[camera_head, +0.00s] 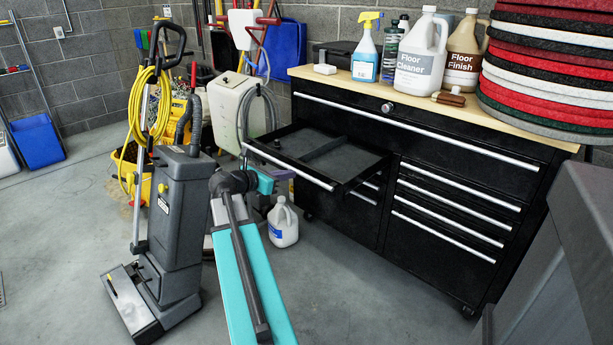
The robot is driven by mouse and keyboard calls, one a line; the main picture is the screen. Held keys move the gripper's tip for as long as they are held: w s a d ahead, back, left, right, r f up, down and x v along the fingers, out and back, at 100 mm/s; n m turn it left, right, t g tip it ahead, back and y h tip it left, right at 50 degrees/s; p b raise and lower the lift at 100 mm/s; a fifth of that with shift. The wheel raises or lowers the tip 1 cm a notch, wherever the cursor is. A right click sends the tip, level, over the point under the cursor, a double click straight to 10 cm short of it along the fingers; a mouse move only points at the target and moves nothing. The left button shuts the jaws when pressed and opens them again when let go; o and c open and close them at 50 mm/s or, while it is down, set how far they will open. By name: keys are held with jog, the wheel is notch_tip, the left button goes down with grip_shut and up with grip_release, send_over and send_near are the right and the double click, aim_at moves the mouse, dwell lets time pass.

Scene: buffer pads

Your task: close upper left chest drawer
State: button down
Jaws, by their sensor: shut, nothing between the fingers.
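The black chest (400,150) stands along the wall under a light wooden top. Its upper left drawer (318,152) is pulled well out toward the front left. My teal arm reaches up from the bottom of the view. My gripper (281,174) is at its far end, low and just in front of the drawer's front edge. It is shut and empty, small and partly hidden by my wrist. I cannot tell whether it touches the drawer front.
A grey floor machine (178,215) with a yellow cord stands close left of my arm. A white jug (283,222) is on the floor below the drawer. Bottles, including Floor Cleaner (422,55), and stacked pads (550,60) are on the chest top. Floor right of the jug is clear.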

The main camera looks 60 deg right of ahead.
aim_at(313, 170)
jog(key=shift+b+x, duration=1.05)
jog(key=shift+x, duration=3.95)
jog(key=shift+a, duration=0.3)
jog(key=shift+d, duration=0.2)
jog(key=shift+w+d, duration=0.15)
jog(key=shift+d, duration=0.05)
